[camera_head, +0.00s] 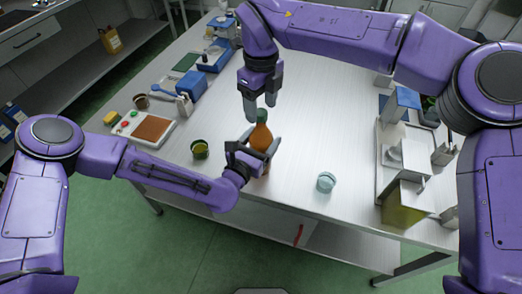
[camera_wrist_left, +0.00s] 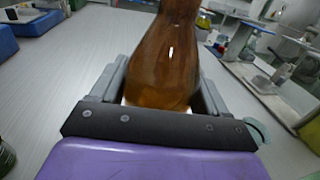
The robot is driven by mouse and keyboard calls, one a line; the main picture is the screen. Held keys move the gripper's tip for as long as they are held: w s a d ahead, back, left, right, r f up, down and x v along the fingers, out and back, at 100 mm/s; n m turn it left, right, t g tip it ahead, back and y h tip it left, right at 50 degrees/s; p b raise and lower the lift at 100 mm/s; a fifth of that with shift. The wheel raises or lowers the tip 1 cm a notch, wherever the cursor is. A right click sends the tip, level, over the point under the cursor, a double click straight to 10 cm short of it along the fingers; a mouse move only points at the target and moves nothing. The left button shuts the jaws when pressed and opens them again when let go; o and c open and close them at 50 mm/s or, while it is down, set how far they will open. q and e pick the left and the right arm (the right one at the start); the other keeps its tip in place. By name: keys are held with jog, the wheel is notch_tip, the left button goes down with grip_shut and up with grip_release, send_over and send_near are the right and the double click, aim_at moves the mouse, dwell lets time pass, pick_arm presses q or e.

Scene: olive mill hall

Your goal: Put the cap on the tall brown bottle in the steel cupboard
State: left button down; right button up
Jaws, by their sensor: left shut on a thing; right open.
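The tall brown bottle (camera_head: 261,138) stands upright near the middle of the steel table (camera_head: 300,133). A green cap (camera_head: 262,115) appears to sit on its neck; I cannot tell how firmly. My left gripper (camera_head: 258,153) is shut around the bottle's body. The left wrist view shows the bottle's glossy brown side (camera_wrist_left: 165,60) between the fingers, with its top out of frame. My right gripper (camera_head: 260,104) points down just above the bottle top, its fingers open on either side of the neck line. I cannot tell whether they touch the cap.
A board with a brown pad (camera_head: 152,129) and blue boxes (camera_head: 194,86) line the left side. White equipment (camera_head: 408,158) fills the right edge. No cupboard is clearly identifiable.

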notch_tip(320, 180, up, 10)
jog(key=shift+r, duration=0.25)
pick_arm(q)
grip_release()
